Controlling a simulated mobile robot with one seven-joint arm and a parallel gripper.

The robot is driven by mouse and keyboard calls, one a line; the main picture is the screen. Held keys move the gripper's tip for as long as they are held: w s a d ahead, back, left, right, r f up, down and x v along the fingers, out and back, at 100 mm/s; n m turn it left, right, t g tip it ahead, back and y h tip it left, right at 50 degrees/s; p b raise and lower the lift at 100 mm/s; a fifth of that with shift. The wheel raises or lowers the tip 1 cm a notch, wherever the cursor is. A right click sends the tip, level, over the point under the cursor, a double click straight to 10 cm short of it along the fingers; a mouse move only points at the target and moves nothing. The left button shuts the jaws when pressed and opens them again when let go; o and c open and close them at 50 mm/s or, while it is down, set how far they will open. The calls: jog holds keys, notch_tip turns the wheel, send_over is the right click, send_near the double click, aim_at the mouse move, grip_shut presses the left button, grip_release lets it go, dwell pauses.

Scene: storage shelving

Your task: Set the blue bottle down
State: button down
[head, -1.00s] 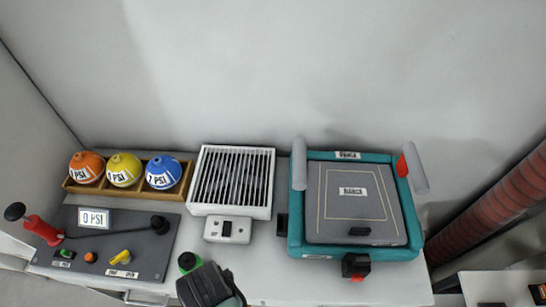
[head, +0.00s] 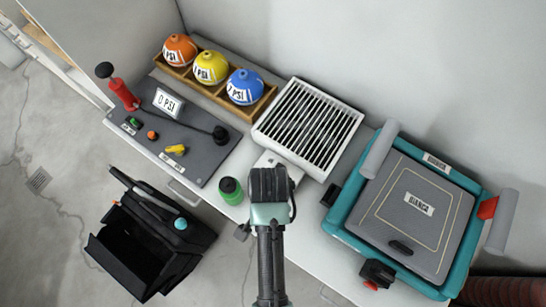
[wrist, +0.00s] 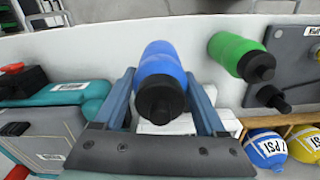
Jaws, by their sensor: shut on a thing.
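The blue bottle (wrist: 161,72) with a black cap sits between the two fingers of my gripper (wrist: 160,78) in the wrist view. My gripper is shut on it. In the head view my gripper (head: 268,182) is over the front edge of the white counter, by the white switch box of the slatted unit. It hides the blue bottle there. I cannot tell from these frames whether the bottle's base touches the counter.
A green bottle (head: 230,190) stands left of my gripper. A control panel (head: 205,150) and a rack of coloured balls (head: 215,86) lie beyond it. A slatted unit (head: 308,125) is behind, a teal case (head: 405,208) at right. An open black toolbox (head: 148,240) is on the floor.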

jog(key=shift+f, duration=2.9)
jog(key=shift+f, duration=0.1)
